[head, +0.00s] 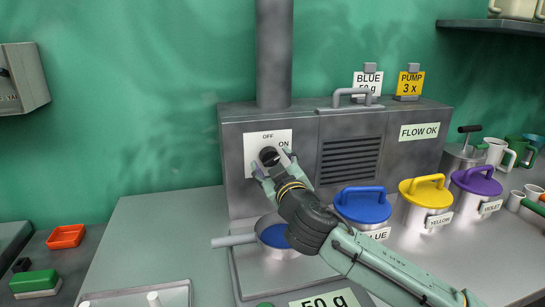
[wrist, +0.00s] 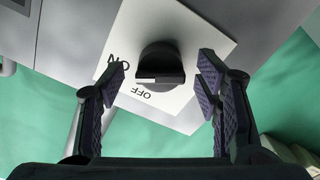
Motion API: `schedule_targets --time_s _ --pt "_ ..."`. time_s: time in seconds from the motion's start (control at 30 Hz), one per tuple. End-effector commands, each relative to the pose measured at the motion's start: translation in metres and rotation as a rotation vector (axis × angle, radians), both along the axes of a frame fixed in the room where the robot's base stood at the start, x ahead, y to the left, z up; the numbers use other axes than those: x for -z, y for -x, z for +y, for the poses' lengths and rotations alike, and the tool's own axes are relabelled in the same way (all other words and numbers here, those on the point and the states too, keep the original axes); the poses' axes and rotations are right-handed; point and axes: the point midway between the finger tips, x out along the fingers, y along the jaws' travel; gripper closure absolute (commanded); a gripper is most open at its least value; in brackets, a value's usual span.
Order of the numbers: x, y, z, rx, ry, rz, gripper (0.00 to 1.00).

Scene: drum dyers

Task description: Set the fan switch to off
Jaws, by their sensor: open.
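The fan switch is a black round knob (head: 269,156) on a white plate (head: 252,141) marked OFF at the top and ON at the upper right. It sits on the front of a grey machine box. My gripper (head: 273,165) is open close in front of the knob. In the wrist view the knob (wrist: 160,64) lies between and beyond the two fingers (wrist: 162,85), with a visible gap on each side. A raised bar crosses the knob, but I cannot tell clearly which mark it points to.
A small pan with blue contents (head: 274,236) stands below my gripper. Blue (head: 363,206), yellow (head: 426,200) and violet (head: 474,190) lidded pots stand to the right. A grey pipe (head: 273,55) rises from the grey box (head: 233,150). The counter to the left is mostly free.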

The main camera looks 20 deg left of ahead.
Motion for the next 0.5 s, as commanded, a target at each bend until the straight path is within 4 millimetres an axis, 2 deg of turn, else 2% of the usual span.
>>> schedule_targets --time_s 0.13,0.4,0.5 --pt "-0.0001 -0.007 0.0052 -0.001 0.001 0.0 0.42" --pt "0.0006 -0.0077 0.0057 -0.001 0.001 -0.001 0.42" --pt "0.0005 -0.0077 0.0056 0.0 0.0 -0.001 0.49"
